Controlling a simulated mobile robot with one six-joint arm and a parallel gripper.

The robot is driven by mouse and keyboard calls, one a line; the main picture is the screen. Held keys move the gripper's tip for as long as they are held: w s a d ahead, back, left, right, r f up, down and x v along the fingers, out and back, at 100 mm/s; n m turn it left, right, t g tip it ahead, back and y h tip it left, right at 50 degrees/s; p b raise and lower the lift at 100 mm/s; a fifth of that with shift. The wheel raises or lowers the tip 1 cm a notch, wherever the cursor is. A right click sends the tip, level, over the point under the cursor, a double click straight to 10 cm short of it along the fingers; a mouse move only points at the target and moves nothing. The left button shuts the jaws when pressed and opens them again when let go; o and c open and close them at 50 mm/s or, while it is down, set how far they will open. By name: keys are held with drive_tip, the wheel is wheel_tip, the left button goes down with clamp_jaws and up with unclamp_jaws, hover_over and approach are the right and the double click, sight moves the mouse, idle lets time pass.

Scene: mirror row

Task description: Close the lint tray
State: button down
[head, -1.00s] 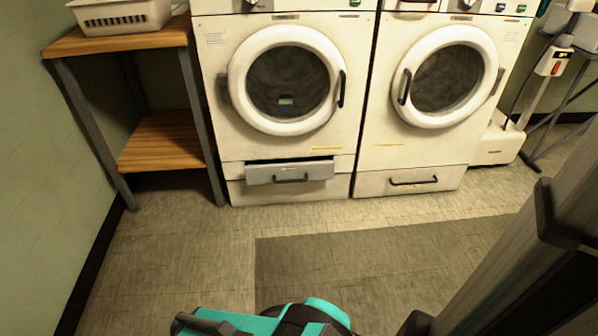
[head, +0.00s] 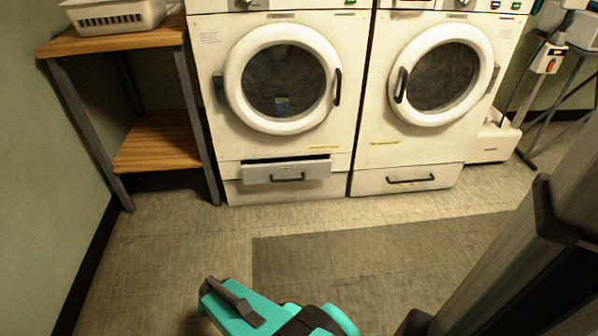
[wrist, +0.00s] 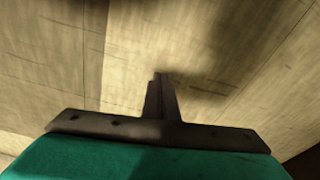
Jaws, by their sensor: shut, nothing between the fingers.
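The lint tray (head: 287,172) is a grey drawer front with a dark handle, low on the left white machine. It stands out a little from the machine, with a dark gap along its top edge. My gripper (wrist: 160,82) shows in the wrist view with its dark fingers together and empty, over bare floor. In the head view the teal end of my arm is at the bottom, well in front of the tray and apart from it.
The right machine (head: 432,78) has a flush lower panel with a handle (head: 411,180). A wooden shelf table (head: 160,140) with a white basket (head: 115,14) stands at the left. A dark mat (head: 370,255) and open floor lie before the machines.

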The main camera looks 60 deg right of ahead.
sight(299, 165)
drive_tip(key=w+d+r+m+t+h, duration=0.1)
drive_tip(key=d+m, duration=0.1)
drive_tip(key=d, duration=0.3)
drive_tip(key=w+d+r+m+t+h, duration=0.1)
drive_tip(key=w+d+m, duration=0.1)
drive_tip(key=d, duration=0.3)
drive_tip(key=w+d+r+m+t, duration=0.1)
drive_tip(key=d+m, duration=0.1)
drive_tip(key=d, duration=0.3)
drive_tip(key=shift+w+r+t+h, duration=0.25)
drive_tip(key=shift+w+t+h, duration=0.05)
drive_tip(key=shift+w+h, duration=0.1)
drive_tip(key=s+d+r+m+t+h, duration=0.25)
drive_tip(key=d+r+m, duration=0.3)
drive_tip(key=d, duration=0.55)
drive_tip(key=s+d+r+m+t+h, duration=0.2)
drive_tip(key=d+r+m+h, duration=0.2)
drive_tip(key=d+r, duration=0.55)
drive_tip(key=s+d+r+m+h, duration=0.4)
drive_tip(key=s+d+r, duration=0.2)
drive_tip(key=s+d, duration=0.2)
drive_tip(key=d+t, duration=0.1)
drive_tip(key=d, duration=0.1)
drive_tip(key=shift+s+d+r+m+b, duration=0.2)
drive_tip(key=shift+d+m+b, duration=0.1)
drive_tip(key=shift+m+b, duration=0.05)
